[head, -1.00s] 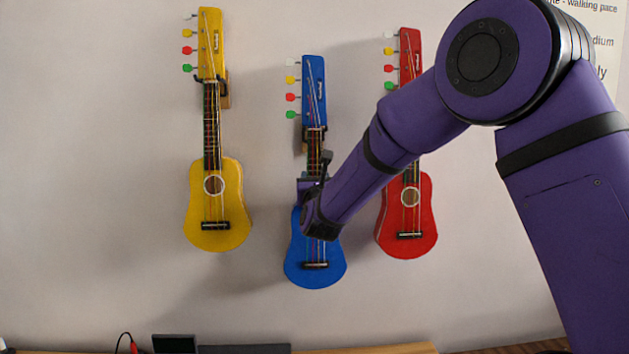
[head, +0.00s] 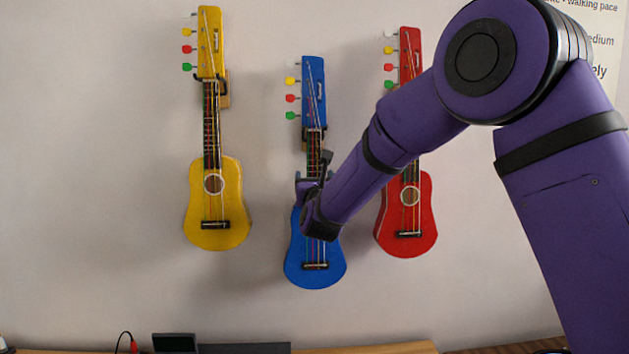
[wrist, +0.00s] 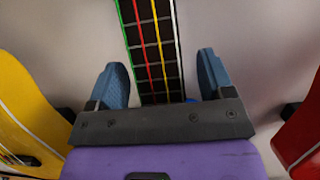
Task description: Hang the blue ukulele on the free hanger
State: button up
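The blue ukulele (head: 314,262) is upright against the wall, between the yellow and red ones. Its head is at the hanger (head: 302,142), a wooden block with dark prongs at the top of the neck, and it appears to hang there. My gripper (head: 313,188) is in front of the lower neck and hides part of it and the upper body. In the wrist view my gripper's two fingers (wrist: 163,82) are spread apart. The fretted neck of the blue ukulele (wrist: 150,40) shows between them, with a visible gap on the right side.
The yellow ukulele (head: 216,228) hangs on the left and the red ukulele (head: 418,236) on the right, partly behind my arm. A table edge (head: 385,348) with dark items (head: 240,348) runs along the bottom. The wall left of the yellow ukulele is clear.

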jog(key=shift+s+f, duration=0.1)
jog(key=v, duration=1)
jog(key=shift+s, duration=0.3)
jog(key=s+d+r+m+g+h, duration=0.2)
jog(key=d+m+h, duration=0.35)
jog(key=d, duration=0.25)
jog(key=s+d+r+m+g+h, duration=0.35)
jog(key=d+m, duration=0.25)
jog(key=d, duration=0.2)
jog(key=s+d+f+m+g+h, duration=0.1)
jog(key=s+d+m+g+h, duration=0.2)
jog(key=s+d+m+g, duration=0.6)
jog(key=s+d+f+m+g+y, duration=0.1)
jog(key=s+d+f+m+y, duration=0.2)
jog(key=s, duration=0.4)
jog(key=s+d+m+g+y, duration=0.1)
jog(key=s+d+m, duration=0.2)
jog(key=s+m, duration=0.25)
jog(key=s+a+f+m+y, duration=0.1)
jog(key=s+a+m+y, duration=0.5)
jog(key=s, duration=0.4)
jog(key=shift+s+a+f+m+y, duration=0.35)
jog(key=shift+m+y, duration=0.25)
jog(key=shift+y, duration=0.2)
